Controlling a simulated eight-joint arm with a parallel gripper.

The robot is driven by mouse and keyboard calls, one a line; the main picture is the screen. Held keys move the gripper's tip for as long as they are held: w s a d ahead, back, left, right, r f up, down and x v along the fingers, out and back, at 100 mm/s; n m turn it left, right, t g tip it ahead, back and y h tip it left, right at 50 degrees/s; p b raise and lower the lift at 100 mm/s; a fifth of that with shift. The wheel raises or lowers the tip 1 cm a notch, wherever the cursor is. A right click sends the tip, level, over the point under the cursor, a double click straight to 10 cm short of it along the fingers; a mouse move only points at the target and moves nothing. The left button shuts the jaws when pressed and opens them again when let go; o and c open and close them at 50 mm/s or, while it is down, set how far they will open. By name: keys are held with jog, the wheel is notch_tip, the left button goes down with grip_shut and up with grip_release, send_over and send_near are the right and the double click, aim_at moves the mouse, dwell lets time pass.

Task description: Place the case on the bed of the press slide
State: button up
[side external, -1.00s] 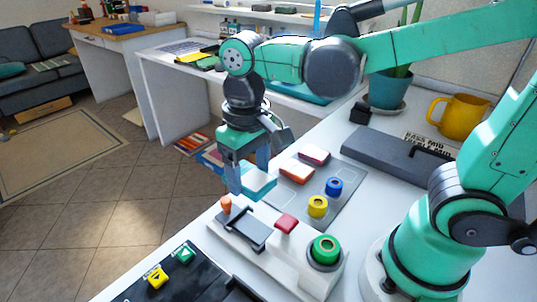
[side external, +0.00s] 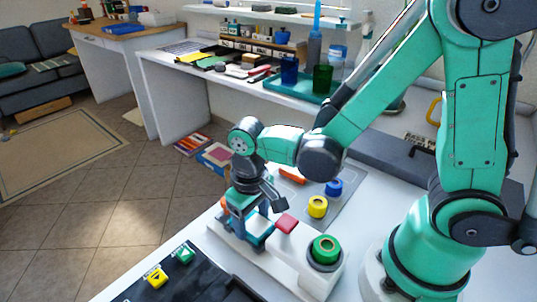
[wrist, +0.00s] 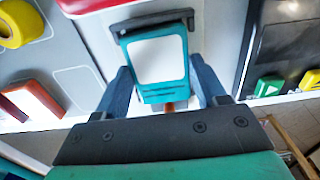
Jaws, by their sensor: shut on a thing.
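The case (wrist: 158,62) is a teal box with a white label, between the two fingers of my gripper (wrist: 159,80) in the wrist view. My gripper (side external: 246,218) is shut on it and low over the press slide. In the side view the teal case (side external: 264,232) shows partly below the gripper. The slide's dark end bar (wrist: 150,23) lies just past the case's far edge in the wrist view. Most of the slide's bed is hidden under the case and gripper. I cannot tell whether the case touches the bed.
Yellow (side external: 317,207) and blue (side external: 334,187) rings and an orange case (side external: 292,175) are behind. A dark panel with green (side external: 185,254) and yellow (side external: 156,276) buttons is in front.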

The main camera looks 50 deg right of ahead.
aim_at(254, 220)
jog(key=o, duration=1.3)
jog(key=shift+f, duration=0.1)
notch_tip(254, 220, up, 12)
jog(key=d+t, duration=0.7)
jog(key=shift+w+f, duration=0.1)
jog(key=shift+f, duration=0.15)
